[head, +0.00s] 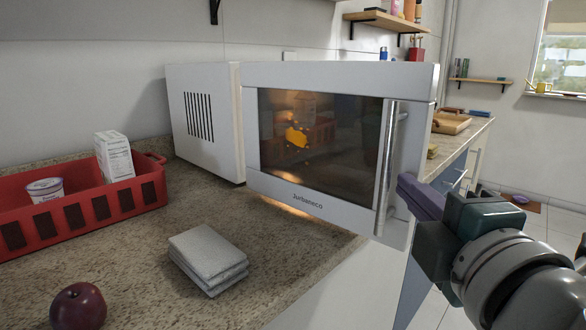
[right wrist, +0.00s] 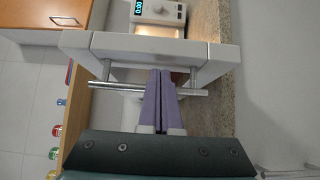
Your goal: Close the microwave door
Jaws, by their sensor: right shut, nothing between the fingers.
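The white microwave (head: 205,110) stands on the counter with its door (head: 320,130) swung partly open. The door has a dark window and a silver bar handle (head: 388,155) at its right edge. Warm light shows beneath the door. My right gripper (head: 412,190) is shut and empty, its purple fingers at the door's handle edge. In the right wrist view the purple fingertips (right wrist: 160,74) overlap the handle bar (right wrist: 115,87) near its middle; I cannot tell whether they touch it. The lit display (right wrist: 139,7) shows beyond the door edge. My left gripper is out of view.
A red basket (head: 75,215) with a carton (head: 114,157) and a cup (head: 46,189) stands at the left. Folded grey cloths (head: 208,255) and a dark red fruit (head: 78,306) lie on the counter in front. The counter between the cloths and the microwave is clear.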

